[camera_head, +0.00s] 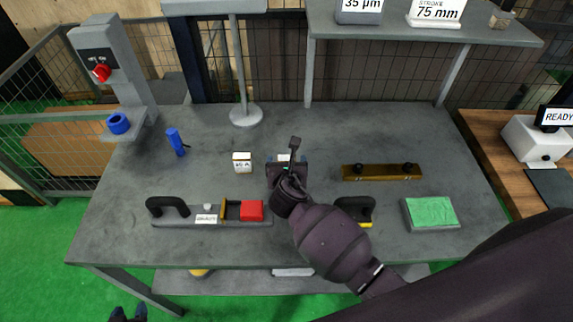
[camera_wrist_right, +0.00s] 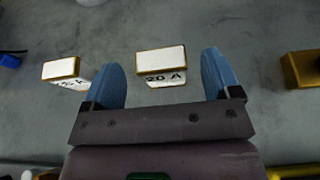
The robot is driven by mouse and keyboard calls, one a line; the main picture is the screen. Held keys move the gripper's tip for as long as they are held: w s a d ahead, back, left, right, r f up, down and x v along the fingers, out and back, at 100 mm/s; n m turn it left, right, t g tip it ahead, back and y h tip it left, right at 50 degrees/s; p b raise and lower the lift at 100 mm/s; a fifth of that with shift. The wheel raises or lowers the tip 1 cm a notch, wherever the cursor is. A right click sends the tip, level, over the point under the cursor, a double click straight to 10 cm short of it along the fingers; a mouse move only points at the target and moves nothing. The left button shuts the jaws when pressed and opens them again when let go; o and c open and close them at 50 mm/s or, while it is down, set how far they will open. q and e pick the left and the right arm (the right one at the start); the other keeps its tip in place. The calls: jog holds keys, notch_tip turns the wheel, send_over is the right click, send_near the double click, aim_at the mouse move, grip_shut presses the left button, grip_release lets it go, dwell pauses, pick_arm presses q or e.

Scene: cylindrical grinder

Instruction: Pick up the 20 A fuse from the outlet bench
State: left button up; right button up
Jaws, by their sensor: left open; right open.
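The 20 A fuse (camera_wrist_right: 162,66) is a white block with a tan-edged top and a "20 A" label, on the grey bench (camera_head: 330,120). In the right wrist view it shows between the two blue fingers of my right gripper (camera_wrist_right: 160,80), with a gap on each side. That gripper is open and empty. In the head view my right gripper (camera_head: 287,165) is over the bench middle and mostly hides the fuse (camera_head: 284,157). My left gripper (camera_head: 129,312) is open, low at the bottom left edge, away from the bench.
A second white fuse (camera_head: 242,162) stands left of my right gripper; it also shows in the wrist view (camera_wrist_right: 64,72). A brass bar (camera_head: 382,173) lies to the right. A handled tray with a red block (camera_head: 251,211), a blue cylinder (camera_head: 176,141) and a green pad (camera_head: 431,212) are nearby.

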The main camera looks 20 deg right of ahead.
aim_at(287, 156)
jog(key=shift+x, duration=2.55)
jog(key=c, duration=1.1)
jog(key=shift+o, duration=0.2)
jog(key=shift+r, duration=0.1)
